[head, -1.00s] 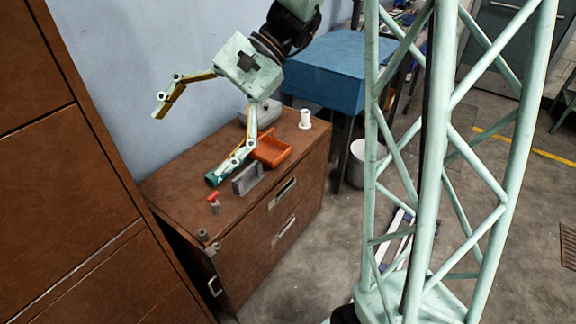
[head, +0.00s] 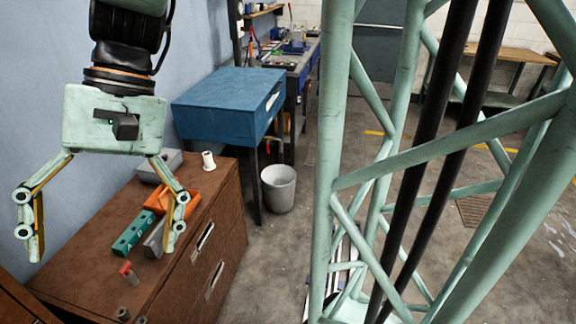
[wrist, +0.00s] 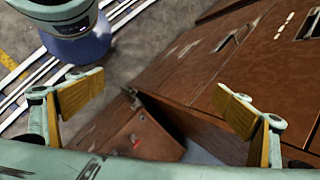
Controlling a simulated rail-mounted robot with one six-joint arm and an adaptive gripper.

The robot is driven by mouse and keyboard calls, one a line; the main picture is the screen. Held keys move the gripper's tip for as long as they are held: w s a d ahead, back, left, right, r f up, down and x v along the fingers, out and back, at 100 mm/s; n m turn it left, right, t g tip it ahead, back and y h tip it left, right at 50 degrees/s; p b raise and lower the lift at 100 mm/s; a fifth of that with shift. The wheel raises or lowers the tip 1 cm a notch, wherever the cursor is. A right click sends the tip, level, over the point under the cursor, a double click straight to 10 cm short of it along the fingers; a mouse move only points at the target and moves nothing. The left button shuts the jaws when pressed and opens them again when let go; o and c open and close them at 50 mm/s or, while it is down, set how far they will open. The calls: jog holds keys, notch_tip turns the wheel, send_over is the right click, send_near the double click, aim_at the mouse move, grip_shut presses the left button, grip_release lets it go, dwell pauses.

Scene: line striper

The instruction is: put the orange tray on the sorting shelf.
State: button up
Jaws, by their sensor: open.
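The orange tray (head: 157,199) lies on top of the brown cabinet in the head view, partly hidden behind my gripper's right finger. My gripper (head: 103,247) is open and empty, pointing down, in front of the tray and to its left in the picture. In the wrist view my spread fingers (wrist: 158,98) have nothing between them, and the tray is not visible there. A small wooden shelf (head: 264,10) is on the far wall; I cannot tell whether it is the sorting shelf.
The brown cabinet (head: 85,262) also carries a teal block (head: 133,233), a grey holder (head: 155,240), a red-handled item (head: 127,272), a white spool (head: 208,160) and a grey box (head: 160,166). Beyond stand a blue cabinet (head: 222,105) and a grey bin (head: 279,187).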

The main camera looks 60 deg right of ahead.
jog(key=s+d+r+n+t+h, duration=0.4)
jog(key=s+d, duration=0.3)
jog(key=s, duration=0.4)
jog(key=shift+s+d+r+n+t+h, duration=0.25)
jog(key=shift+r+n+t+h, duration=0.05)
jog(key=shift+r+n+h, duration=0.5)
jog(key=shift+s, duration=0.1)
jog(key=shift+o, duration=0.2)
